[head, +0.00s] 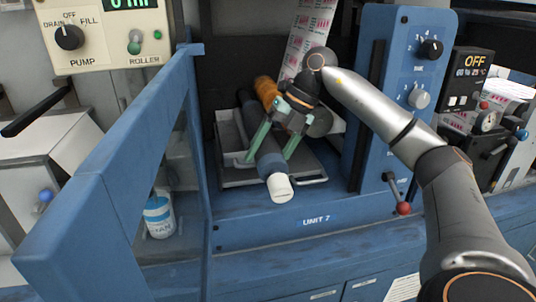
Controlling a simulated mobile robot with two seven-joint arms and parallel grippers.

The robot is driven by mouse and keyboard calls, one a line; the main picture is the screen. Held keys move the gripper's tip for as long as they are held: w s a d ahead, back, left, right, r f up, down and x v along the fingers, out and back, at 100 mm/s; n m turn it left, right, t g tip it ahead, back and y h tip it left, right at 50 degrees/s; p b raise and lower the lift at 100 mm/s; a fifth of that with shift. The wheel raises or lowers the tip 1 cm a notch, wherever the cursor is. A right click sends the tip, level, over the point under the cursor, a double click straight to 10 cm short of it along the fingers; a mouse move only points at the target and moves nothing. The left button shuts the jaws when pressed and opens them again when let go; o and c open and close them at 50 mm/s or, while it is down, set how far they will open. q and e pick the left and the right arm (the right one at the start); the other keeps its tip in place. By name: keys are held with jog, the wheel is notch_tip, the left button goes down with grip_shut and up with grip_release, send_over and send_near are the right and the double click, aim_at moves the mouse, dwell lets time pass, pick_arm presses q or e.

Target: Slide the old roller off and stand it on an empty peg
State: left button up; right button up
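A dark blue-grey roller (270,163) with a white front end (280,188) points toward me above a grey metal tray (235,181) in the blue machine. I cannot tell whether its back end sits on a shaft. My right gripper (270,160) reaches in from the right, its green fingers on either side of the roller. The fingers lie close along its sides, but I cannot tell whether they press on it. An orange roller (265,88) shows behind the gripper, partly hidden. My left gripper is not in view. I see no clear empty peg.
An open blue door frame (125,185) stands on the left, with a white and blue tub (158,217) behind it. A blue control column (400,90) with knobs and a red-tipped lever (403,208) stands on the right. A printed web (308,40) hangs above.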

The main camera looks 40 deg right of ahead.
aim_at(288, 195)
jog(key=shift+r, duration=0.1)
jog(key=c, duration=0.7)
jog(key=shift+c, duration=0.3)
jog(key=shift+r+p, duration=0.2)
jog(key=shift+p, duration=0.25)
jog(key=shift+s+a+f+b, duration=0.15)
jog(key=shift+s+a+b, duration=0.05)
jog(key=shift+s+b, duration=0.2)
jog(key=shift+s+a+b, duration=0.35)
jog(key=shift+s, duration=0.35)
jog(key=shift+s+a+b, duration=0.3)
jog(key=shift+s+a, duration=0.1)
jog(key=shift+s, duration=0.25)
jog(key=shift+s+a+b, duration=0.35)
jog(key=shift+s, duration=0.35)
jog(key=shift+s+a+b, duration=0.5)
jog(key=shift+s+a, duration=0.15)
jog(key=shift+s, duration=0.55)
jog(key=shift+s+a+b, duration=0.5)
jog(key=shift+s+a, duration=0.2)
jog(key=shift+s, duration=0.5)
jog(key=shift+s+a+b, duration=0.5)
jog(key=shift+s+a, duration=0.15)
jog(key=shift+s, duration=0.55)
jog(key=shift+s+a, duration=0.1)
jog(key=shift+s, duration=0.05)
